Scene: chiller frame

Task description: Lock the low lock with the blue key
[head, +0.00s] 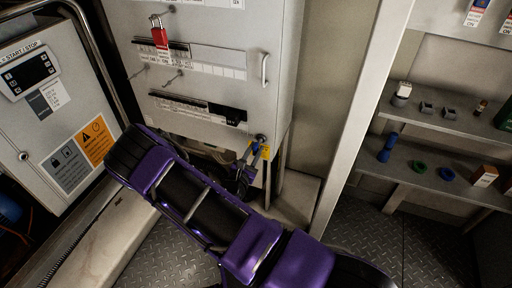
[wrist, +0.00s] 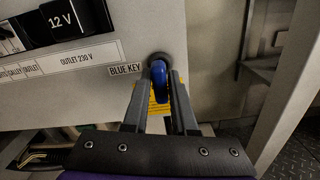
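The blue key (wrist: 159,73) stands at the dark round low lock (wrist: 160,58) on the cabinet's lower right corner, beside a "BLUE KEY" label. Whether the key is fully seated cannot be told. The low lock also shows small in the head view (head: 260,138). My gripper (wrist: 160,84) has its two grey fingers on either side of the key's blue head, with no clear gap, and looks shut on it. In the head view my gripper (head: 258,152) reaches the same corner. A yellow tag (wrist: 158,103) hangs below the lock, partly hidden by the fingers.
A red padlock (head: 159,38) hangs higher on the grey cabinet (head: 215,30). A metal handle (head: 265,70) juts from its right side. A pale post (head: 345,120) and shelves (head: 440,118) with small items stand to the right. A control box (head: 45,110) is at left.

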